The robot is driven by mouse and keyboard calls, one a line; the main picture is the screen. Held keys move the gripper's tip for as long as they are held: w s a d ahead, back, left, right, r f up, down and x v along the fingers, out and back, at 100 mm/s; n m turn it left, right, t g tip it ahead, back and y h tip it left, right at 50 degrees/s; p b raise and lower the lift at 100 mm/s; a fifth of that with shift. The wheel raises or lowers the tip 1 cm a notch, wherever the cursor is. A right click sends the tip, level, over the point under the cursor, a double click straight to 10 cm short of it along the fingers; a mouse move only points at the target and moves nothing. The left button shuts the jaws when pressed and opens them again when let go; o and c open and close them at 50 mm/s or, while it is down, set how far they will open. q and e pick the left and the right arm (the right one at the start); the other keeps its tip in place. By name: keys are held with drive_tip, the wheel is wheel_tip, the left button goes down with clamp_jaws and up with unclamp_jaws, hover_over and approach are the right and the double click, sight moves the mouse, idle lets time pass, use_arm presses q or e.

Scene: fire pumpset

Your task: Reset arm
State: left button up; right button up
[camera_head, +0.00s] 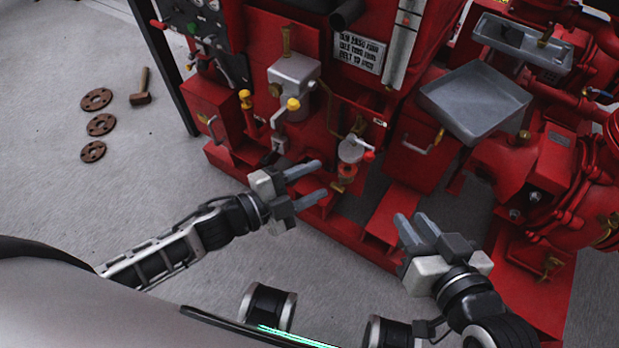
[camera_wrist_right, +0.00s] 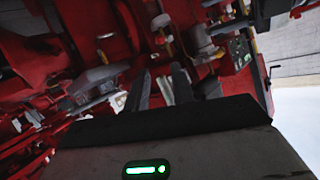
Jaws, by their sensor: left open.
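My left gripper (camera_head: 320,179) points right in the head view, with its two grey fingers apart and nothing between them. It is in front of the red fire pumpset (camera_head: 300,140); whether it touches the frame cannot be told. My right gripper (camera_head: 410,217) points up and to the left near the pumpset's lower red box. Its fingers are a small gap apart and hold nothing that I can see. In the right wrist view, the right gripper's dark fingers (camera_wrist_right: 163,75) point at red pump parts, with a gap between them.
A grey tray (camera_head: 475,100) and red pump housings stand at the right. Valves with yellow caps (camera_head: 293,104) project near the left gripper. Several brown discs (camera_head: 101,125) and a hammer (camera_head: 141,88) lie on the grey floor at the left. The floor at the left is mostly clear.

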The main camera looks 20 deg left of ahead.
drive_tip(key=shift+w+r, duration=0.3)
